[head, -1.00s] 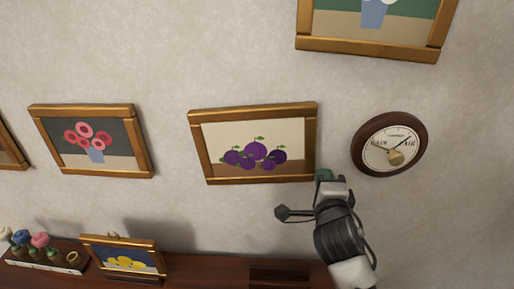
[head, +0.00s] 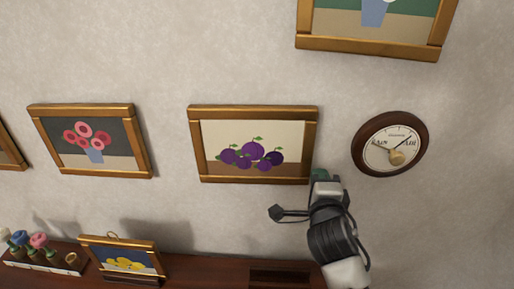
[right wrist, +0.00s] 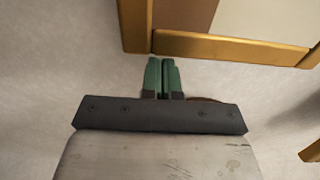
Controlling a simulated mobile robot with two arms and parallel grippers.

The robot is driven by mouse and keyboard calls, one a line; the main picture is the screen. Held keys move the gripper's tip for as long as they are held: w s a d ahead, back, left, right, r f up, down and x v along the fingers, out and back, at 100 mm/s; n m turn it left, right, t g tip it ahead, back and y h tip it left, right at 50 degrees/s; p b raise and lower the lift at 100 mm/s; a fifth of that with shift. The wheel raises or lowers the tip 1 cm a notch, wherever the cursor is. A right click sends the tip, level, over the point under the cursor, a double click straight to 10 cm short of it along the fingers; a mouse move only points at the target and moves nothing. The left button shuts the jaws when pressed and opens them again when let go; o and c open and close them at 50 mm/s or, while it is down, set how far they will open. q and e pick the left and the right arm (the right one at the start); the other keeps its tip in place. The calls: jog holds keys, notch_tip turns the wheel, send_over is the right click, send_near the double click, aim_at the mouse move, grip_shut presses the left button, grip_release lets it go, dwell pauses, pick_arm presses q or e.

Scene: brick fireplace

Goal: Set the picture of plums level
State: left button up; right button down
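The picture of plums (head: 253,109) hangs on the wall in a gold-brown wooden frame, purple plums on a cream ground. In the head view its top and bottom rails run nearly level, much like the flower picture to its left. My right gripper (head: 321,174) is at its lower right corner. In the right wrist view the green fingers (right wrist: 161,62) are together with nothing between them. Their tips are close to the frame rail (right wrist: 230,48) near a corner; I cannot tell whether they touch it. My left gripper is not in view.
A round barometer (head: 409,133) hangs right of the plums. A flower picture (head: 82,110) hangs left, another picture (head: 368,46) above right. Below, a brown mantel (head: 205,270) holds a small yellow-fruit picture (head: 121,242) and a rack of flower-like pegs (head: 40,265).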

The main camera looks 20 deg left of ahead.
jog(key=shift+d, duration=0.1)
dwell(0.3)
jog(key=d+p+v, duration=0.1)
jog(key=p+v, duration=0.1)
jog(key=v, duration=0.6)
jog(key=shift+w+d, duration=0.2)
jog(key=shift+d, duration=0.05)
dwell(0.5)
dwell(0.4)
